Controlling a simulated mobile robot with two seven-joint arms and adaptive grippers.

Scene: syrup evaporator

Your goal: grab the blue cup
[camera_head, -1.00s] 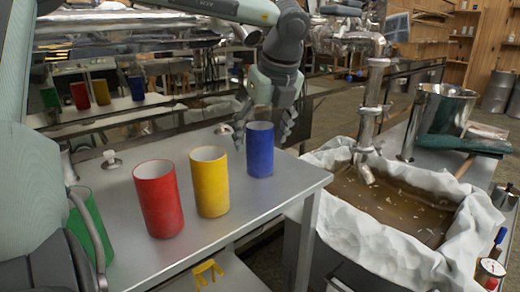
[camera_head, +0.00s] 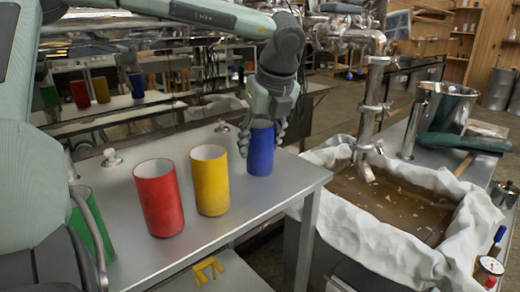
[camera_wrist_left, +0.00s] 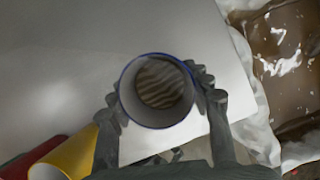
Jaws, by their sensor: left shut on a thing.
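The blue cup (camera_head: 261,152) stands upright near the right end of the grey metal table. My left gripper (camera_head: 262,128) reaches down over it from above, with its fingers on both sides of the cup's upper part. In the left wrist view the cup's round rim (camera_wrist_left: 157,91) sits between the two fingers of my left gripper (camera_wrist_left: 160,88), which are shut on it. The cup's top is partly hidden by the gripper in the head view. My right gripper is not in view.
A yellow cup (camera_head: 210,181), a red cup (camera_head: 159,198) and a green cup (camera_head: 92,222) stand to the left on the table (camera_head: 222,226). At right is a cloth-lined vat (camera_head: 385,245) of brown liquid, with a metal pipe (camera_head: 371,110) above it.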

